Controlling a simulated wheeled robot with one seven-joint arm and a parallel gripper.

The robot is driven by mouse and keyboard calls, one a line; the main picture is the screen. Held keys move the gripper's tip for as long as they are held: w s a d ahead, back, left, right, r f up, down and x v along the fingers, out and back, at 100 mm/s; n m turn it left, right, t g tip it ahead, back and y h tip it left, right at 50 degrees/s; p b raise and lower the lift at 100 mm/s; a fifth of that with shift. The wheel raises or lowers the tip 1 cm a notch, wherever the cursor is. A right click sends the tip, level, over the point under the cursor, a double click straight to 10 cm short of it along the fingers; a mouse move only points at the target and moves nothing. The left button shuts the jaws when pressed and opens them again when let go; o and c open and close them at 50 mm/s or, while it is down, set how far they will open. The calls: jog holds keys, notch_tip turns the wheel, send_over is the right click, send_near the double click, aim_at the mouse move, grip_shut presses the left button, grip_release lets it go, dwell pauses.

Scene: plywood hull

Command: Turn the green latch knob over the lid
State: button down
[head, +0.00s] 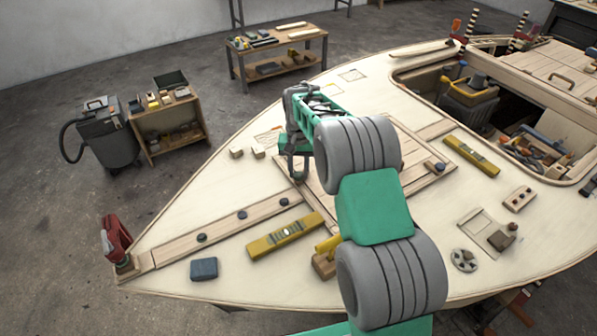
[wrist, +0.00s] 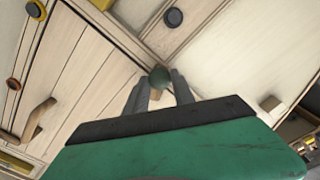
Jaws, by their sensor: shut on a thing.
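The green latch knob (wrist: 160,76) is round and dark green in the wrist view, between the two grey fingertips of my gripper (wrist: 160,88). My gripper is shut on it. In the head view my gripper (head: 297,172) is low at the left corner of the lid, and the knob is hidden there. The lid (head: 418,184) is a pale wooden panel in the deck, partly covered by my arm. In the wrist view the lid (wrist: 85,75) lies on the left. I cannot tell whether the latch overlaps the lid's edge.
On the deck are a yellow level (head: 286,235), a dark blue block (head: 203,269) and small wooden blocks (head: 237,152). An open hatch (head: 520,130) lies at right.

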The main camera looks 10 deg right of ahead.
aim_at(298, 175)
jog(key=m, duration=0.5)
jog(key=shift+m+b, duration=0.35)
jog(key=shift+m, duration=0.05)
dwell(0.3)
jog(key=c, duration=1.1)
grip_release()
jog(key=shift+o, duration=0.2)
notch_tip(298, 175, up, 8)
jog(key=shift+f+b, duration=0.1)
jog(key=shift+b, duration=0.3)
jog(key=shift+s+a, duration=0.1)
